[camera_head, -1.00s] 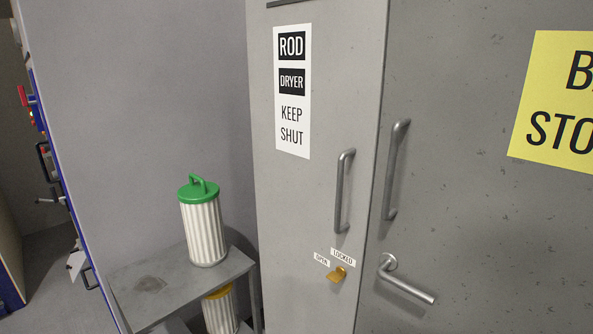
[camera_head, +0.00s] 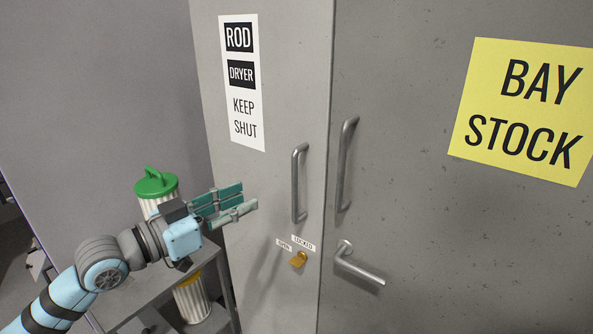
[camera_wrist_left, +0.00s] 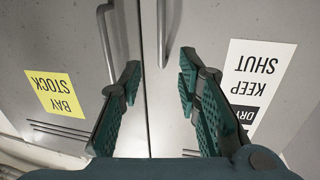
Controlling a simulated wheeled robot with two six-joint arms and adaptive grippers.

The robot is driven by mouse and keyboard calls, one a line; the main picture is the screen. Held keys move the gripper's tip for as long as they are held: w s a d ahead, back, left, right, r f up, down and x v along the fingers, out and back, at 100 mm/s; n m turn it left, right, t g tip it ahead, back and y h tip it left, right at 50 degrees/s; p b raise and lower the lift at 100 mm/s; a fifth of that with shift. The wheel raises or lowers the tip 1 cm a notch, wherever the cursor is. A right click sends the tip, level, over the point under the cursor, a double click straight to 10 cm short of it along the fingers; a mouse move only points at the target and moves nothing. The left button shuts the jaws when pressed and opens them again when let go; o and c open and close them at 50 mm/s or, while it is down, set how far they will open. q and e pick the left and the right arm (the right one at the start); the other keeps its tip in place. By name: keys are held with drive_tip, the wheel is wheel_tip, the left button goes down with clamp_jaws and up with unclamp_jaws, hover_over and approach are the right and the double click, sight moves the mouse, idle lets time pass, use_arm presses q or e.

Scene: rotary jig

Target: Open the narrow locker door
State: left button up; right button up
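The narrow locker door (camera_head: 265,175) is grey, carries a ROD DRYER KEEP SHUT sign (camera_head: 241,82), and stands shut. Its upright bar handle (camera_head: 299,183) is near its right edge and also shows in the left wrist view (camera_wrist_left: 161,32). Below it is a small yellow-brass turn knob (camera_head: 298,259), with OPEN and LOCKED labels above it; I cannot tell for certain which it points to. My left gripper (camera_head: 249,196) is open and empty, left of the handle and apart from it. Its teal fingers (camera_wrist_left: 160,70) spread in the left wrist view. My right gripper is not in view.
The wide door (camera_head: 410,120) on the right has a bar handle (camera_head: 345,165), a lever (camera_head: 360,270) and a yellow BAY STOCK sign (camera_head: 522,110). A grey shelf stand (camera_head: 224,285) at lower left holds a green-lidded white canister (camera_head: 156,186) and a yellow-topped one (camera_head: 192,300) below.

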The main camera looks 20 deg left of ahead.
sight(293, 177)
use_arm(q)
drive_tip(key=p+x, duration=0.2)
drive_tip(key=x, duration=1.2)
drive_tip(key=shift+w+p, duration=0.2)
drive_tip(key=shift+p, duration=0.1)
drive_tip(key=shift+a, duration=0.1)
drive_tip(key=shift+f, duration=0.1)
clamp_jaws()
